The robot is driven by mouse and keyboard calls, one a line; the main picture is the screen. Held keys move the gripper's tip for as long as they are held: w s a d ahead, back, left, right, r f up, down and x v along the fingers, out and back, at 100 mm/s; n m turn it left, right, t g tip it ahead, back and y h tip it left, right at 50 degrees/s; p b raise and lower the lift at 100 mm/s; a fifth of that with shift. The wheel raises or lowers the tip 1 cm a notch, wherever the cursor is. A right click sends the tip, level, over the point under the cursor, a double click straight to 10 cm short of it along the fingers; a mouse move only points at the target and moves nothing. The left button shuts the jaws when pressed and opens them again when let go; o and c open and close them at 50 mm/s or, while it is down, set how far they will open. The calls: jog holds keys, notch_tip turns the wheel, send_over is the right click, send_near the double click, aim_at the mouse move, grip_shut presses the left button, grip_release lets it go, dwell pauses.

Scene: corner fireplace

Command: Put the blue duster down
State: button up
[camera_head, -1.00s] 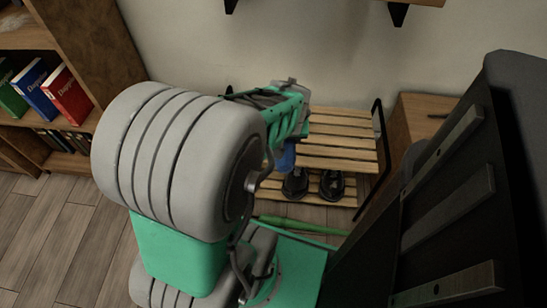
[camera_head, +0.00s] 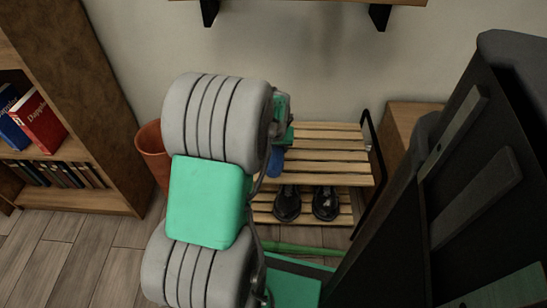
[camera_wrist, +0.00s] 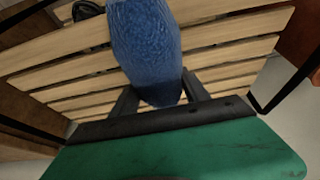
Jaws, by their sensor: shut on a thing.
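The blue duster (camera_wrist: 146,45) is a fuzzy blue thing between the two dark fingers of my gripper (camera_wrist: 157,98) in the wrist view. My gripper is shut on it. Wooden rack slats lie behind the duster in that view; whether it touches them I cannot tell. In the head view only a small part of the duster (camera_head: 275,162) shows beside the left side of the slatted rack (camera_head: 325,155). My arm hides most of my gripper there.
Black shoes (camera_head: 306,204) stand on the rack's lower shelf. A wooden cabinet (camera_head: 410,125) is right of the rack. A terracotta pot (camera_head: 151,150) and a bookshelf (camera_head: 110,110) stand at left. A wall shelf (camera_head: 310,2) is above. A large dark object (camera_head: 470,200) fills the right side.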

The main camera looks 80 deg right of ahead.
jog(key=shift+x, duration=0.9)
jog(key=shift+b+x, duration=0.9)
jog(key=shift+x, duration=0.85)
jog(key=shift+w+a+f, duration=0.1)
jog(key=shift+a, duration=0.1)
jog(key=shift+f, duration=0.2)
jog(key=o, duration=1.6)
jog(key=shift+c, duration=0.2)
jog(key=shift+r, duration=0.1)
